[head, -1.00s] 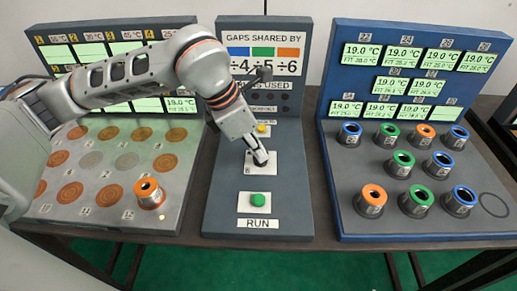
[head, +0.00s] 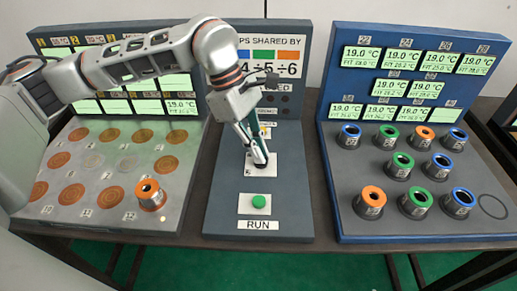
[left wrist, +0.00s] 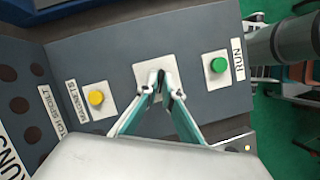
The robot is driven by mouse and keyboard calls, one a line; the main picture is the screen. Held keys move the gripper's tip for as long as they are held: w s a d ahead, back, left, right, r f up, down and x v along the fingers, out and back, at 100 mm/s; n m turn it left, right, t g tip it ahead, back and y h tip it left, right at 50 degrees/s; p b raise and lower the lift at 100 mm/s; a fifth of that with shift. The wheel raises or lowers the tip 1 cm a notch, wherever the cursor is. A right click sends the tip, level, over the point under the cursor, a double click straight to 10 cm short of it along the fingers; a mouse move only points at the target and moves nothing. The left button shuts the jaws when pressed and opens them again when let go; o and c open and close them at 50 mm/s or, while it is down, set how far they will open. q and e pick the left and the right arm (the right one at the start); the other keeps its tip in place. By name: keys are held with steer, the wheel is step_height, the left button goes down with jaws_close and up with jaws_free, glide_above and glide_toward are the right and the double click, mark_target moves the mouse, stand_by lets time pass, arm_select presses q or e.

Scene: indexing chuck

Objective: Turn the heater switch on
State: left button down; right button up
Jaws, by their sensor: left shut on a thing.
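The heater switch sits on a white plate (head: 273,172) between the yellow button and the green button on the middle console. The plate also shows in the left wrist view (left wrist: 142,72). My left gripper (head: 261,164) reaches down onto this plate. In the left wrist view its fingers (left wrist: 160,82) come together at the middle of the plate, shut on the small switch lever. The fingers hide the lever almost wholly, so I cannot tell which way it is thrown. My right gripper is not in view.
The green RUN button (head: 259,201) is just in front of the plate, and a yellow button (left wrist: 96,98) is behind it. A heater panel (head: 110,211) with one orange-topped part (head: 150,195) is left. A blue rack (head: 335,205) of ringed parts is right.

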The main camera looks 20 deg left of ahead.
arm_select(q)
steer(key=shift+m, duration=0.5)
steer(key=c, duration=2.2)
jaws_free()
steer(key=v, duration=1.2)
steer(key=shift+w+d+r, duration=0.1)
steer(key=shift+w, duration=0.1)
